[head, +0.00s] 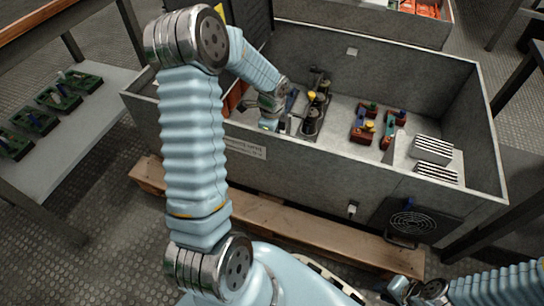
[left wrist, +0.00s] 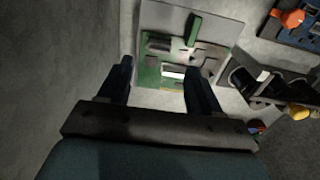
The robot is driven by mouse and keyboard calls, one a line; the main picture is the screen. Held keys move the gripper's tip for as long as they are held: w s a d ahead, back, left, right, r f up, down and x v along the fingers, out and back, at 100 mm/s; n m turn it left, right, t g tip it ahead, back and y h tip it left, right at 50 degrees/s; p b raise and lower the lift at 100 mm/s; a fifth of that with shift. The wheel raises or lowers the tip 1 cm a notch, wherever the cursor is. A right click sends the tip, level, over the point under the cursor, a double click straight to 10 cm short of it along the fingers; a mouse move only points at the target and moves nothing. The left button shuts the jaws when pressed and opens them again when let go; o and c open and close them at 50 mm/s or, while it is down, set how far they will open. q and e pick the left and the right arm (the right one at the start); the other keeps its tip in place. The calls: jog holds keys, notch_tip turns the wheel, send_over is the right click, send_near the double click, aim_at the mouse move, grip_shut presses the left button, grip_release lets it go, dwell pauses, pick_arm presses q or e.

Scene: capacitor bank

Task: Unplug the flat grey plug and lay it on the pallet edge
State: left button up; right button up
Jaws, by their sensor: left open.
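A small pale plug-like piece (head: 352,207) sits on the front wall of the grey box, with a dark part below it; whether it is the flat grey plug I cannot tell. The wooden pallet (head: 290,222) runs along the floor under the box, its front edge bare. My left gripper (left wrist: 167,66) is open and empty inside the box, above a green board (left wrist: 150,75) with grey parts; in the head view my arm partly hides it. My right gripper (head: 400,289) is low at the right, in front of the box and apart from the plug-like piece; its jaws are too small to read.
The grey box (head: 300,165) holds black parts (head: 313,115), red-brown blocks (head: 362,125) and striped blocks (head: 432,150). A fan unit (head: 410,222) sits on its front wall, right of the plug-like piece. A side table (head: 95,115) with green boards stands left.

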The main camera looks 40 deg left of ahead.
pick_arm(q)
notch_tip(320, 180, down, 6)
jog(key=b, duration=0.4)
jog(key=shift+f, duration=0.2)
jog(key=shift+f+b, duration=0.45)
jog(key=shift+f, duration=0.2)
jog(key=shift+r+p, duration=0.1)
jog(key=shift+p, duration=0.2)
dwell(0.3)
grip_shut()
jog(key=shift+r+p, duration=2.45)
jog(key=shift+r, duration=0.55)
